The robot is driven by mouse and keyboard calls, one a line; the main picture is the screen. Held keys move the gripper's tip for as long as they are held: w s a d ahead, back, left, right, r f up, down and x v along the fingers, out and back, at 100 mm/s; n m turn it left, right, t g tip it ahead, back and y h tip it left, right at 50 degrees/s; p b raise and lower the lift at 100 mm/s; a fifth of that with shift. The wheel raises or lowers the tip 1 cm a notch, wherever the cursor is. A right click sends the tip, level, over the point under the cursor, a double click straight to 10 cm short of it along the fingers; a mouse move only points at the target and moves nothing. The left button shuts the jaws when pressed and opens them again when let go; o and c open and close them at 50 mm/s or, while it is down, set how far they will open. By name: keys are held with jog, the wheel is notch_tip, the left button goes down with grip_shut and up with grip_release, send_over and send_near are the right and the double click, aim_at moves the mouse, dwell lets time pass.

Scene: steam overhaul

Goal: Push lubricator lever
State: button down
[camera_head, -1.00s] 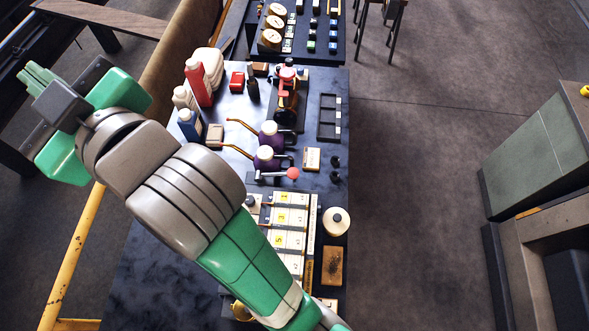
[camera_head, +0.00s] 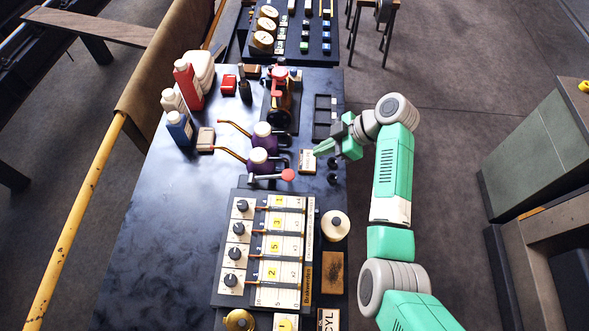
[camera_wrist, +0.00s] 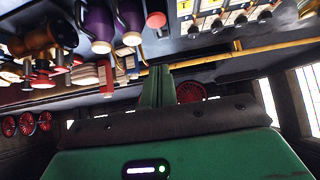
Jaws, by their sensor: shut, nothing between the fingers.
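A lever with a silver rod and a round red knob (camera_head: 288,175) lies across the bench, below the purple oil cans, in the head view. The red knob also shows at the top of the wrist view (camera_wrist: 156,20). Which thing is the lubricator is not labelled legibly. My gripper (camera_head: 317,151) is shut and empty. Its green fingers point left, by the small cream box (camera_head: 306,167), up and right of the red knob in the picture and apart from it. The shut fingers (camera_wrist: 157,82) also show in the wrist view.
Two purple oil cans (camera_head: 263,160) with copper spouts stand left of my gripper. A red and brass device (camera_head: 282,98) stands farther back. A panel (camera_head: 312,225) with knobs and numbered strips lies in front. Bottles (camera_head: 188,85) stand at back left. The bench's left front is bare.

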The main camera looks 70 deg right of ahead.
jog(key=shift+w, duration=0.1)
jog(key=p, duration=0.1)
send_over(285, 174)
jog(key=s+d, duration=0.1)
jog(key=s, duration=0.2)
notch_tip(285, 174, down, 6)
jog(key=f, duration=0.4)
jog(key=shift+w, duration=0.2)
jog(key=shift+f, duration=0.5)
jog(key=shift+f, duration=0.1)
